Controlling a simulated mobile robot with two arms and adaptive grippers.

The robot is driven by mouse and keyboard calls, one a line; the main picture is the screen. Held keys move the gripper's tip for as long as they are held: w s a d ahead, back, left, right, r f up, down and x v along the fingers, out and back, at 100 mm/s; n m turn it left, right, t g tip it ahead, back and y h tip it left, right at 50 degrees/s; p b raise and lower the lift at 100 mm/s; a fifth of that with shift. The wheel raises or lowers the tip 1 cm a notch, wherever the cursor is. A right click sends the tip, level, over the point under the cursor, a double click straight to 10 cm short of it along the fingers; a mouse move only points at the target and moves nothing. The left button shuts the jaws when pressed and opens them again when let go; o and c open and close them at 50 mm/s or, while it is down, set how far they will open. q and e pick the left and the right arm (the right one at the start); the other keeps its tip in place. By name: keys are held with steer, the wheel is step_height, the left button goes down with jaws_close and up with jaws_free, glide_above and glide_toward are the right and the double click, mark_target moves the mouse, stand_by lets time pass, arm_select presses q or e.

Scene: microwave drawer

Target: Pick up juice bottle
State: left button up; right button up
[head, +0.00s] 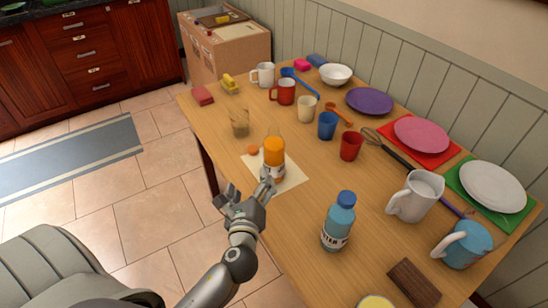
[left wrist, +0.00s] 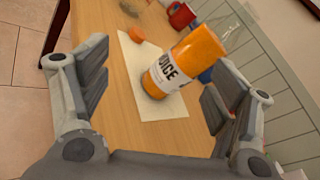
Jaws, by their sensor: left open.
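The juice bottle (head: 274,156) is clear glass with orange juice inside and a white label. It stands on a cream paper sheet (head: 293,177) near the table's left edge. The label reading "JUICE" shows in the left wrist view, where the bottle (left wrist: 188,58) appears tilted between the spread fingers. My left gripper (head: 251,195) is open and empty, just in front of the bottle; in the head view a fingertip overlaps the bottle's lower part. I cannot tell whether it touches. An orange cap (head: 253,150) lies beside the bottle. My right gripper is not in view.

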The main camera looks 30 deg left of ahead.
mark_target(273, 158)
arm_select(q)
steer(key=w+m+t, duration=0.1)
steer(key=w+m, duration=0.1)
steer(key=w+d+r+m+h, duration=0.1)
steer(key=w+m, duration=0.2)
steer(key=w+d+m+t+h, duration=0.1)
steer(key=w+m, duration=0.2)
steer(key=shift+r+t+p, duration=0.25)
steer(key=shift+t+p, duration=0.05)
steer(key=shift+p, duration=0.1)
steer(key=shift+f+x, duration=0.15)
steer(key=shift+x, duration=1.25)
steer(key=shift+f+x, duration=0.2)
steer(key=shift+x, duration=1.25)
steer(key=shift+s+a, duration=0.15)
steer(key=shift+a, duration=0.05)
steer(key=shift+r, duration=0.1)
steer(key=c, duration=1.5)
